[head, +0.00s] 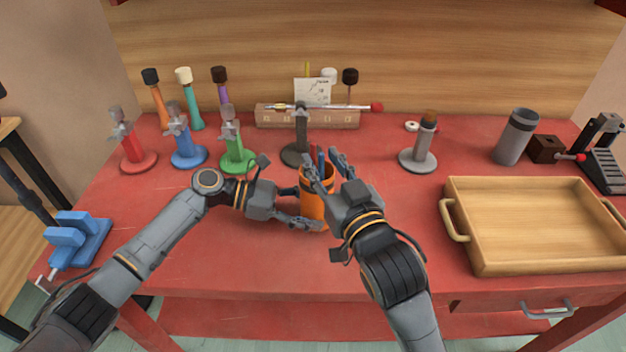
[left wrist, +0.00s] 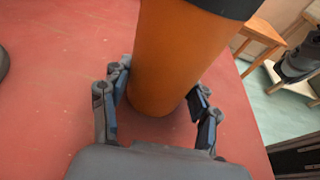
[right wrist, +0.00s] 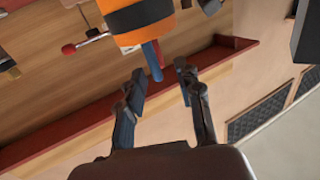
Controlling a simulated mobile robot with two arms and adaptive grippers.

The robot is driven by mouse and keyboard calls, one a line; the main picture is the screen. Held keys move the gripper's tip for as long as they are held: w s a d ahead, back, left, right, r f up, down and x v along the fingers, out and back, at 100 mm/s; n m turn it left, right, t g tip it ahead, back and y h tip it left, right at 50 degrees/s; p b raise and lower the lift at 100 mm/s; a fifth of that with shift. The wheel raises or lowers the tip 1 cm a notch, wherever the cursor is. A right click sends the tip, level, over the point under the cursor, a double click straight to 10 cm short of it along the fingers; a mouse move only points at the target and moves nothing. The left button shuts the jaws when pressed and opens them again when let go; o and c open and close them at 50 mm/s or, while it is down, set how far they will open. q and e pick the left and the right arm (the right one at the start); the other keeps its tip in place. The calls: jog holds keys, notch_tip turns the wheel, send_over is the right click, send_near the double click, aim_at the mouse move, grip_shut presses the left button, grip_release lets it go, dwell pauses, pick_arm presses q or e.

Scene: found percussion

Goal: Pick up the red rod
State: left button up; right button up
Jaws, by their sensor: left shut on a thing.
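An orange cup (head: 318,211) with a dark rim band stands near the middle of the red table. My left gripper (head: 300,207) is shut around its side; the cup fills the space between its fingers in the left wrist view (left wrist: 172,60). Slim rods stick out of the cup top, among them a blue rod (right wrist: 152,60). A thin reddish edge shows beside the blue rod in the right wrist view, but I cannot clearly make out a red rod. My right gripper (head: 324,163) is open and empty at the cup's mouth, its fingers partly hiding the rods.
A dark stand (head: 301,140) with a silver rod across it is just behind the cup. Red (head: 133,150), blue (head: 185,145) and green (head: 235,150) stands are at left. A wooden tray (head: 535,263) lies at right.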

jog(key=x, duration=0.5)
jog(key=shift+w+f, duration=0.15)
jog(key=shift+w, duration=0.05)
grip_shut()
